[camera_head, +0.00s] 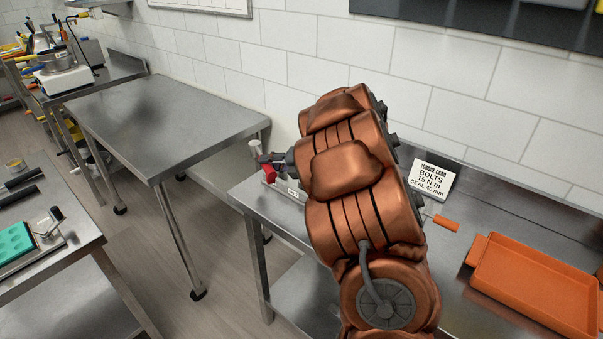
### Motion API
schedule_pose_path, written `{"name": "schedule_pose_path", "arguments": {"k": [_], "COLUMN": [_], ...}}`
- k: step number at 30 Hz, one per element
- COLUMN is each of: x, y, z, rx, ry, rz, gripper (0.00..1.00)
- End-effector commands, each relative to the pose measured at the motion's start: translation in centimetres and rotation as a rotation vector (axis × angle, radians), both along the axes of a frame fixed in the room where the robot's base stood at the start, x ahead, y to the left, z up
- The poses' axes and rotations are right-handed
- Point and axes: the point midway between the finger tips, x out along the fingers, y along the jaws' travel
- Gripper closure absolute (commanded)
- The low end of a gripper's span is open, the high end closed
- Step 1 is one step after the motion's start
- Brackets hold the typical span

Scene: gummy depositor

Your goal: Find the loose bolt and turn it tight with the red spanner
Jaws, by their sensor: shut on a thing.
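My gripper (265,161) is at the end of my copper-coloured arm, over the left end of the right-hand steel table (246,195). It is small in view and partly hidden by my arm. It is shut on a red thing (269,173), which looks like part of the red spanner; its shape is mostly hidden. A pale holder with a label (291,191) stands just below the gripper; I cannot tell whether the red thing touches it. No bolt can be made out.
A torque card (433,178) reads bolts 15 N m, seal 40 mm. An orange handle-like piece (446,223) and an orange tray (535,283) lie to the right. A bare steel table (165,110) stands left. A teal mould (14,241) lies on the near-left table.

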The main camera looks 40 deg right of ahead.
Motion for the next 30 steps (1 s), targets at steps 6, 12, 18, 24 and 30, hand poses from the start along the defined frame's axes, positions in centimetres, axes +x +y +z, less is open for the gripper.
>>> {"name": "schedule_pose_path", "arguments": {"k": [6, 12, 18, 24, 30], "x": [-3.3, -5.0, -5.4, -5.4, -5.5], "y": [-4.4, -6.1, -6.4, -6.4, -6.4], "z": [-1.6, -2.2, -2.4, -2.4, -2.5], "rx": [0.001, -0.001, -0.002, -0.001, -0.002], "ry": [-0.001, 0.0, 0.0, -0.001, 0.0], "rz": [0.021, 0.036, 0.04, 0.04, 0.039], "gripper": [1.0, 1.0, 1.0, 1.0, 1.0]}}
